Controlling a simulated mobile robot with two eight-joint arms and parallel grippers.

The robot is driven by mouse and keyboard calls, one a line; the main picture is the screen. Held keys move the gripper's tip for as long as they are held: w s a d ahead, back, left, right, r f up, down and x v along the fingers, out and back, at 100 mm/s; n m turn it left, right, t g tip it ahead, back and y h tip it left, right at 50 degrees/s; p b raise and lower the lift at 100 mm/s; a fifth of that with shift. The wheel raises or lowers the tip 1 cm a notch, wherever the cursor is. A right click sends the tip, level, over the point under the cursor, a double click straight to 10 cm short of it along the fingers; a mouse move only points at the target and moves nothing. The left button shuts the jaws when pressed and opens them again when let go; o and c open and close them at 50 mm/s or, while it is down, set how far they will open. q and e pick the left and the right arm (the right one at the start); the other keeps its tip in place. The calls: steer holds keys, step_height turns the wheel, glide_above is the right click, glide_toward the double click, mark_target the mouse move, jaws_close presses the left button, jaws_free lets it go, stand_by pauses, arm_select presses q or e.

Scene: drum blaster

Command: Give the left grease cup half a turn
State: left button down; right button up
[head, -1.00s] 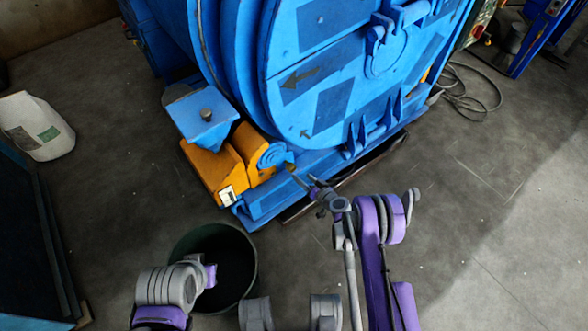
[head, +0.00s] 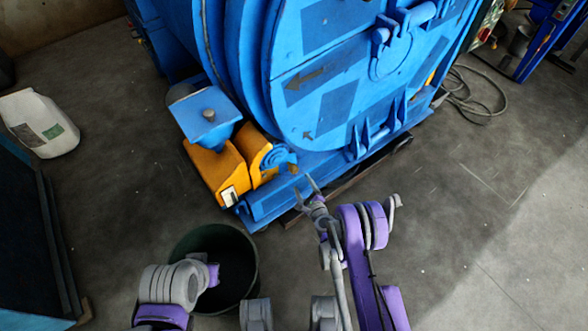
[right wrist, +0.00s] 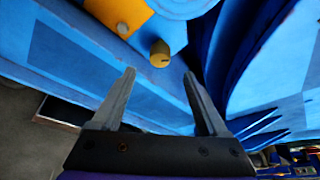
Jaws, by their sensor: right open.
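A small brass-coloured grease cup (right wrist: 160,53) with a dark slot mark sits on the blue frame in the right wrist view. In the head view the cup (head: 293,168) is tiny, at the blue bearing end beside the orange block. My right gripper (head: 306,185) is open, just in front of the cup. In the right wrist view its two fingers (right wrist: 159,76) are apart and empty, with the cup just beyond the tips, roughly centred between them. Contact is not visible. My left arm shows at the lower left of the head view, but its gripper does not.
The big blue drum (head: 340,80) rises behind the cup. An orange housing (head: 216,170) with a blue box on top stands left of it. A dark bucket (head: 228,262) and a white jug (head: 38,122) are on the floor. Floor to the right is open.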

mark_target(295, 171)
steer(key=b+x, duration=0.2)
steer(key=x, duration=0.8)
steer(key=shift+w+a+f, duration=0.1)
steer(key=shift+w, duration=0.2)
jaws_close()
